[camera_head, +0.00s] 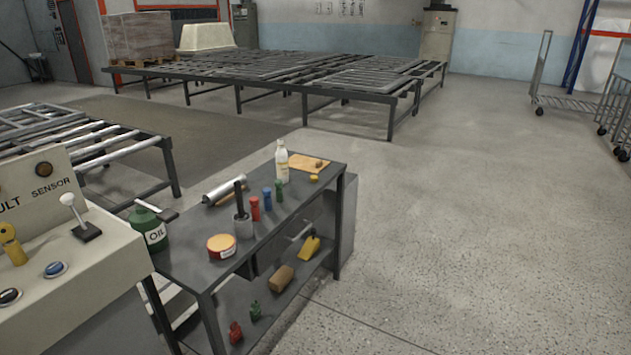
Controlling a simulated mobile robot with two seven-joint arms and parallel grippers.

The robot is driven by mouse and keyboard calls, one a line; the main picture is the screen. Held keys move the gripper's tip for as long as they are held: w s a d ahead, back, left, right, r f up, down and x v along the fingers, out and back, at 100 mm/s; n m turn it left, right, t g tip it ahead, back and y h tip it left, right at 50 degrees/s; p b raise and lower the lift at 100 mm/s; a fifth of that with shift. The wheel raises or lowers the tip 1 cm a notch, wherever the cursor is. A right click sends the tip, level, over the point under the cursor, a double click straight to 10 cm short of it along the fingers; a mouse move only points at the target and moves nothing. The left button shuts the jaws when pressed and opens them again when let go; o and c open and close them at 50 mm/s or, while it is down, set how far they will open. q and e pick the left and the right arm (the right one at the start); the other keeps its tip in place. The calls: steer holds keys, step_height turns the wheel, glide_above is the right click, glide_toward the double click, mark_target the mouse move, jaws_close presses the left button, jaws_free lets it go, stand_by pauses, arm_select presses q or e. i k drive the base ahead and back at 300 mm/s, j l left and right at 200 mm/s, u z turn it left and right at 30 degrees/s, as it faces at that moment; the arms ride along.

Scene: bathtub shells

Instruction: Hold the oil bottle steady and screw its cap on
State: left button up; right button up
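A green oil bottle (149,234) with a white label reading OIL stands at the left end of a dark workbench (190,268). The control console partly hides its lower left. Neither of my grippers is in view.
On the bench are a round orange-topped tin (221,246), a grey cup (243,227), several small coloured bottles, a white bottle (282,162) and a wooden board (308,162). A console (95,290) stands at left.

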mark_target(282, 158)
steer(key=i+u, duration=0.1)
steer(key=u, duration=0.65)
steer(key=i+l+u, duration=0.2)
steer(key=u, duration=0.15)
steer(key=i+l+u, duration=0.15)
steer(key=l+u, duration=0.15)
steer(key=l, duration=0.15)
steer(key=i+l+u, duration=0.1)
steer(key=l, duration=0.25)
steer(key=i+l+u, duration=0.1)
steer(key=l, duration=0.25)
steer(key=i+l+u, duration=0.15)
steer(key=l, duration=0.25)
steer(key=i+l+u, duration=0.1)
steer(key=l, duration=0.3)
steer(key=i+l, duration=0.1)
steer(key=l, duration=0.35)
steer(key=i+l, duration=0.1)
steer(key=l, duration=0.35)
steer(key=i+l, duration=0.1)
steer(key=l, duration=0.35)
